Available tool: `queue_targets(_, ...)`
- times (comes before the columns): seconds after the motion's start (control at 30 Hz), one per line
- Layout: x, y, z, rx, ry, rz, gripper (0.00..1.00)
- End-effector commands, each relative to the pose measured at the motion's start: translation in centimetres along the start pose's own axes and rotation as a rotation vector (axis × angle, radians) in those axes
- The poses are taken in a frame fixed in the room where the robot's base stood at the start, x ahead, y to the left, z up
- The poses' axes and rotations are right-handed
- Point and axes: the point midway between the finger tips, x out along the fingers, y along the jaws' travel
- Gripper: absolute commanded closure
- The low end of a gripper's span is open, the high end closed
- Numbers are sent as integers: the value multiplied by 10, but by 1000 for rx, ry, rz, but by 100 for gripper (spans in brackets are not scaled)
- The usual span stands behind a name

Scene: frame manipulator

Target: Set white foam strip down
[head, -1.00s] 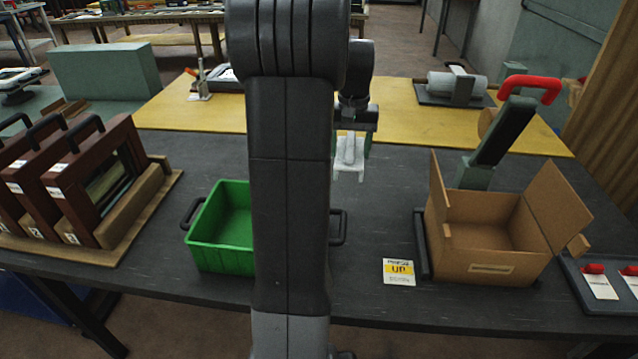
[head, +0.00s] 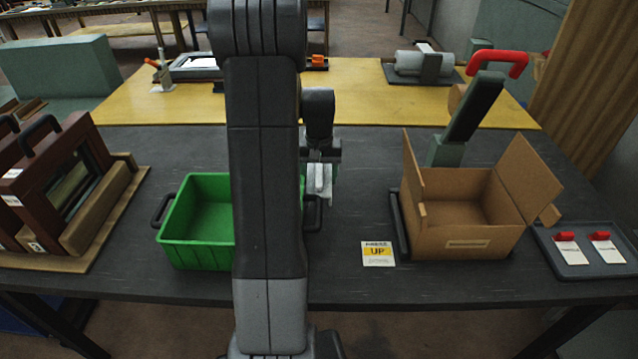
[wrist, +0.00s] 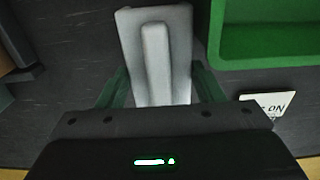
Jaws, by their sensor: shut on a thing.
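The white foam strip (wrist: 155,50) fills the middle of the wrist view, a pale piece with a narrower raised bar along it. My gripper (wrist: 155,88) is shut on it, with a green finger at each side. In the head view, the strip (head: 319,180) hangs from my gripper (head: 320,160), just right of my arm and near the right handle of the green bin. It appears held above the dark table (head: 345,215); I cannot tell the exact gap or whether it touches anything.
The green bin (head: 196,257), partly hidden by my arm, also shows in the wrist view (wrist: 265,55). An open cardboard box (head: 465,240) stands right, with a yellow-and-white card (head: 378,253) left of it. Brown frames (head: 50,195) stand left. Table between card and yellow mat (head: 370,105) is clear.

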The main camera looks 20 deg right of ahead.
Motion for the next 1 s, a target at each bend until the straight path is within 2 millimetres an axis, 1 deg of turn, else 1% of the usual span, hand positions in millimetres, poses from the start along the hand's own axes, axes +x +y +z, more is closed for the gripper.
queue_targets(0.03,11,0,1,0,-5,0,60)
queue_targets(0.1,21,0,1,0,-4,0,60)
queue_targets(0.2,30,0,1,0,-3,0,60)
queue_targets(0.47,31,0,0,0,0,0,60)
queue_targets(0.6,35,0,0,0,-1,0,60)
queue_targets(0.63,34,0,0,0,-1,0,33)
queue_targets(0.7,34,0,0,0,-1,0,19)
queue_targets(0.73,34,0,0,0,-1,0,17)
queue_targets(1.0,32,0,0,0,-1,0,17)
